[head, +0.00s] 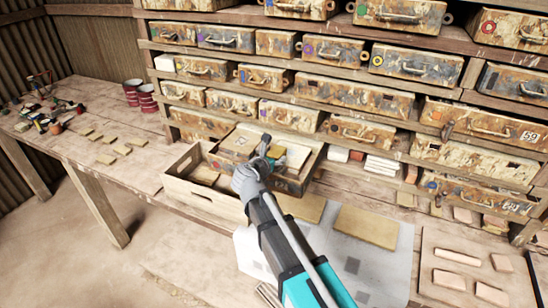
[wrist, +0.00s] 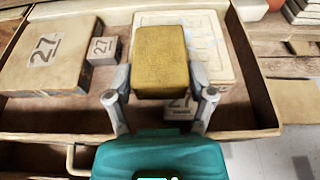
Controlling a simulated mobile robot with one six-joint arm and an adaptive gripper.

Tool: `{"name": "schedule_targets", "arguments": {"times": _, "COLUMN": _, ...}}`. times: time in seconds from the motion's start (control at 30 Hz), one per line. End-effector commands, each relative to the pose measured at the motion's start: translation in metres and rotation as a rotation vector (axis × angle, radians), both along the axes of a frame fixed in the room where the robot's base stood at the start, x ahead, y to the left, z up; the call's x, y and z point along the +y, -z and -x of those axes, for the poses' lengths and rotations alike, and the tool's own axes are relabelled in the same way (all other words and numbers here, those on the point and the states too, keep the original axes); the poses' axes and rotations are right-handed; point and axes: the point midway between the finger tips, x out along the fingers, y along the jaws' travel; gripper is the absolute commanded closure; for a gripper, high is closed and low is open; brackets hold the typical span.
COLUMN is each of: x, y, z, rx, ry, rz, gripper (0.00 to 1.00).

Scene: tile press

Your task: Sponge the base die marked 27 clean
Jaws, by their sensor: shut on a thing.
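My gripper (wrist: 162,92) is shut on a yellow-brown sponge (wrist: 162,60), held by its sides over an open drawer (wrist: 250,65). In the head view my gripper (head: 265,150) is over the same drawer (head: 290,184). In the wrist view a large tan block marked 27 (wrist: 20,65) lies at the drawer's left. A small block marked 27 (wrist: 103,47) is beside it. A pale patterned plate (wrist: 212,45) lies behind the sponge, which partly hides it. Another small block marked 27 (wrist: 180,107) shows below the sponge. I cannot tell whether the sponge touches the plate.
The drawer rests by a wooden crate (head: 190,190) in front of a rack of paint-stained drawers (head: 355,95). Tan slabs (head: 367,226) lie on the bench at right. A board (head: 440,245) with pale bars is farther right. Red cans (head: 148,99) stand on the left table.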

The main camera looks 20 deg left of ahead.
Motion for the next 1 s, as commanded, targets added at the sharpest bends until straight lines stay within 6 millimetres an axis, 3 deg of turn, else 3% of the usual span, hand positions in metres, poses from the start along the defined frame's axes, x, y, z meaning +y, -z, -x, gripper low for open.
{"name": "schedule_targets", "arguments": {"times": 1.0, "x": -0.0009, "y": 0.0066, "z": 0.0003, "rx": 0.000, "ry": 0.001, "rz": 0.000, "gripper": 0.72}}
